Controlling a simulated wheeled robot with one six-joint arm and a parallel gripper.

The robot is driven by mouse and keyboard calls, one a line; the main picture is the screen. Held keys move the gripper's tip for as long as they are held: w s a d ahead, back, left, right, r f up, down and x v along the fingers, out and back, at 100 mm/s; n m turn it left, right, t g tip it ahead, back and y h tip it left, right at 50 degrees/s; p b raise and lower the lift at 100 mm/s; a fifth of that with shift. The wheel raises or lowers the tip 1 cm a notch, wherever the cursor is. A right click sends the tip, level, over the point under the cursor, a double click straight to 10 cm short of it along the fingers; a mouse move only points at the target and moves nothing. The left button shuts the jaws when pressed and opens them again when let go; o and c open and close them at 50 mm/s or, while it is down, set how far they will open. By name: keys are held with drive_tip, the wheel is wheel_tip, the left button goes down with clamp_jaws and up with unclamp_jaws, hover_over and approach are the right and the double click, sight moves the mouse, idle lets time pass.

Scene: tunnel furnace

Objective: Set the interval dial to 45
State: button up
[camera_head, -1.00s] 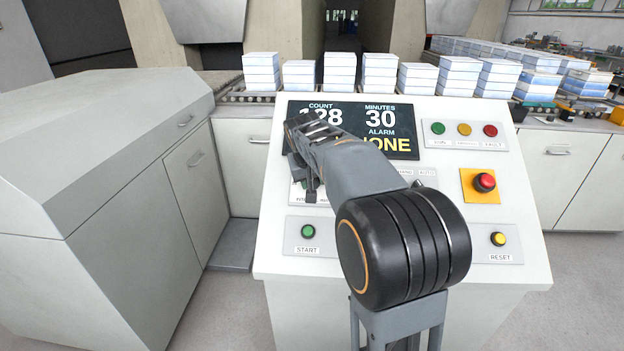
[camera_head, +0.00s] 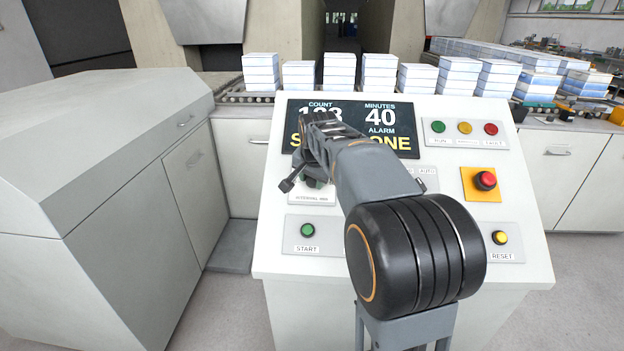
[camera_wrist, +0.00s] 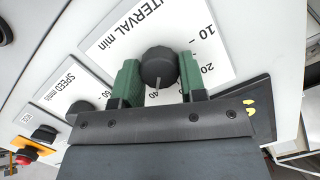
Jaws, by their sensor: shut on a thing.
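The interval dial (camera_wrist: 158,66) is a dark round knob on a white plate marked "INTERVAL min" in the wrist view. Its pale pointer line points towards the bottom of the picture, near the 40 mark. My gripper (camera_wrist: 159,75) has its green fingers on either side of the knob and is shut on it. In the head view my gripper (camera_head: 314,182) is low over the left of the sloped panel, and my arm hides the knob. The display (camera_head: 349,126) reads MINUTES 40, with COUNT and ALARM text partly covered by my arm.
A green START button (camera_head: 307,230) lies just below the dial plate. A red button on a yellow plate (camera_head: 485,181) and a yellow RESET button (camera_head: 500,238) are at right. The speed dial (camera_wrist: 80,108) sits beside the interval plate in the wrist view.

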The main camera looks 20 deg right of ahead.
drive_tip(key=shift+m+t+b, duration=0.4)
drive_tip(key=shift+m, duration=1.7)
drive_tip(key=o, duration=0.9)
drive_tip(key=v, duration=0.4)
drive_tip(key=p+v, duration=0.1)
drive_tip(key=v, duration=0.9)
drive_tip(key=shift+d+p, duration=0.3)
